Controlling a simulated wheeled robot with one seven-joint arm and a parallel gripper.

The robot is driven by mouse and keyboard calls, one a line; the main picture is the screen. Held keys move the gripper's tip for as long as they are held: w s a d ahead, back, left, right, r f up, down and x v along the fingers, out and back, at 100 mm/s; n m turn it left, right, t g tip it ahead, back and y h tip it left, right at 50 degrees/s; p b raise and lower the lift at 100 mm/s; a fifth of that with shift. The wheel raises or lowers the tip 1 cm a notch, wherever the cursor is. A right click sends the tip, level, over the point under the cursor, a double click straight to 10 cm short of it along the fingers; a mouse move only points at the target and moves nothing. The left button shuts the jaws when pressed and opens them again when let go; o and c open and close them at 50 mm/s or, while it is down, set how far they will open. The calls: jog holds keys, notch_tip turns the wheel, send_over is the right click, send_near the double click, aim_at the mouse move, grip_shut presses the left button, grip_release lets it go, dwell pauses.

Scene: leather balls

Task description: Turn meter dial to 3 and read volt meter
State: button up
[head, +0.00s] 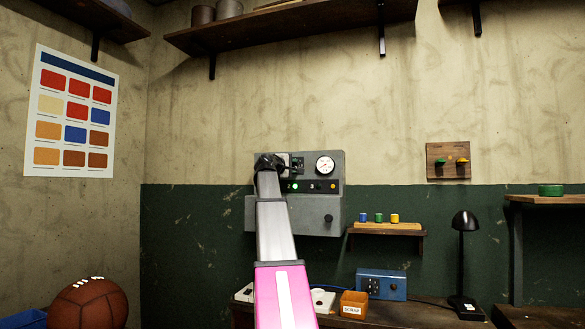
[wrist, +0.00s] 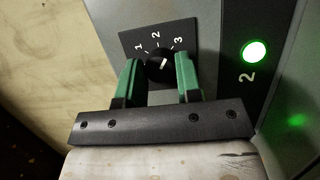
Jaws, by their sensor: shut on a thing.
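The black meter dial (wrist: 161,66) sits on a dark plate marked 1, 2 and 3 in the wrist view. Its white pointer mark leans up and right, toward the side between 2 and 3; the exact setting is hard to tell. My gripper (wrist: 157,73) has its green fingers on either side of the dial, shut on it. In the head view my gripper (head: 268,162) covers the dial at the panel's upper left. The round white volt meter (head: 325,165) is at the panel's upper right; its needle is too small to read.
The grey panel (head: 322,214) carries a lit green lamp (wrist: 254,51) labelled 2.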

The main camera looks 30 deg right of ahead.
jog(key=shift+m+y, duration=0.3)
jog(key=shift+m, duration=0.6)
jog(key=o, duration=0.9)
jog(key=v, duration=1.1)
jog(key=shift+w, duration=0.1)
